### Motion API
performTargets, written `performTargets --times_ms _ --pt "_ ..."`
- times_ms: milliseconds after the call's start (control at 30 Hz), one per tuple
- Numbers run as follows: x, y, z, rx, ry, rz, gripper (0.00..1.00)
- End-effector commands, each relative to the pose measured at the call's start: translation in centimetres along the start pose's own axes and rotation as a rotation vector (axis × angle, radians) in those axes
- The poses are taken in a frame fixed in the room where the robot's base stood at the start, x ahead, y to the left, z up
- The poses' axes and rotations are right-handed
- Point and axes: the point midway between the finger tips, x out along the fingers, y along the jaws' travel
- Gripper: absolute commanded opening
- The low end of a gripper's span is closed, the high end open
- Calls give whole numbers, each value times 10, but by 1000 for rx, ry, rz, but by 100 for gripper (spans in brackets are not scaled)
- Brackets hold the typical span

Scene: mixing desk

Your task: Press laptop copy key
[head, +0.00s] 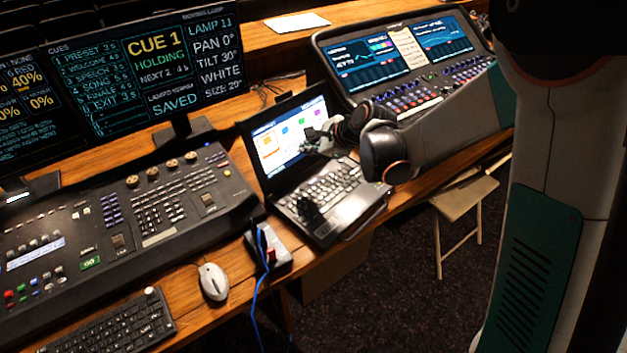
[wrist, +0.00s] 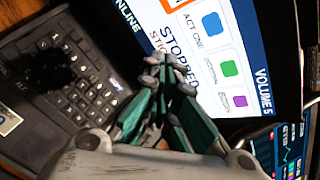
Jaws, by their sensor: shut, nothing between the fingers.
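The laptop (head: 355,205) stands open on the desk, its lit screen (head: 275,143) showing coloured tiles. In the wrist view its keyboard (wrist: 92,78) lies to the left and the screen (wrist: 213,45) to the right. A key with brighter lettering (wrist: 117,82) sits at the keyboard edge near my fingers; its label is too small to read surely. My gripper (head: 308,145) is shut and empty, in front of the screen's lower right. In the wrist view my fingertips (wrist: 160,62) overlap the screen's edge, right of that key. I cannot tell whether they touch anything.
A mouse (head: 213,281) and lighting console (head: 130,215) are left. Another console (head: 420,85) stands behind my arm.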

Motion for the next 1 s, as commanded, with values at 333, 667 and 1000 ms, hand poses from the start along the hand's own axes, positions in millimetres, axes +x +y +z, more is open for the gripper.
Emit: performTargets --times_ms 333,667,1000 --pt "10 7 -8 -1 0 0 0" --pt "39 28 -29 -1 0 0 0" --pt "61 44 -45 -1 0 0 0"
